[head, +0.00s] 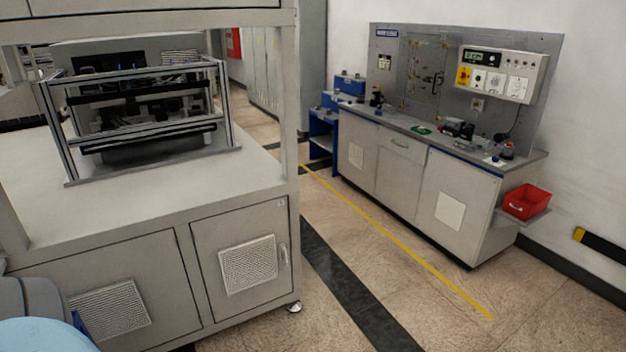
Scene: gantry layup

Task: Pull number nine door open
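No readable number nine shows on any door. The grey gantry cabinet on the left has a shut right-hand door (212,240) with a square vent and a small handle (283,255) at its right edge. A tiny mark (281,203) near its top right corner is too small to read. To its left is a second shut door (160,260) with a vent. The bench at the back right has shut fronts too, among them a left door (350,165) and a right door (470,190). Neither of my grippers is in view.
A metal frame (228,105) with machinery stands on the gantry cabinet's top. A red bin (527,200) sits on a shelf at the bench's right end. A clear floor aisle (370,255) with a yellow line runs between cabinet and bench. Grey lockers (262,65) stand behind.

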